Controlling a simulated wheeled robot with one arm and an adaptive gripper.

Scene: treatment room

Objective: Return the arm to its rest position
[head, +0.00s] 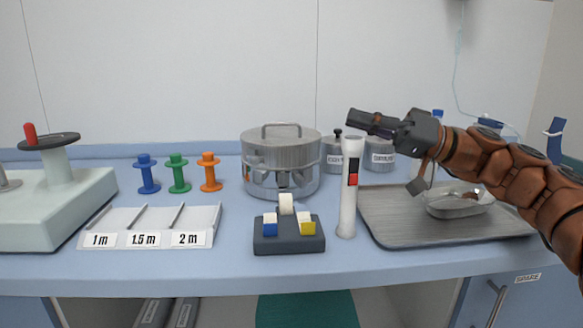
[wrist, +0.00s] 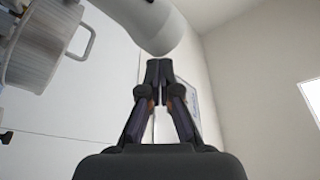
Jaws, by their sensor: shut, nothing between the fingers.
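My arm comes in from the right edge of the head view. My gripper (head: 352,117) is shut and empty, held up at the height of the top of a white upright cylinder with a red and black panel (head: 349,185). It looks close to the cylinder's top, but I cannot tell whether they touch. In the wrist view the fingertips of my gripper (wrist: 159,68) are together with nothing between them. A pale rounded shape (wrist: 150,22), probably the cylinder, shows just beyond them.
A grey tray (head: 400,232) holding a metal dish (head: 460,208) lies below my arm. A lidded steel drum (head: 280,165) and small canisters (head: 335,155) stand behind. A block with coloured switches (head: 288,242), a labelled rack (head: 150,225) and coloured spools (head: 178,175) are left.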

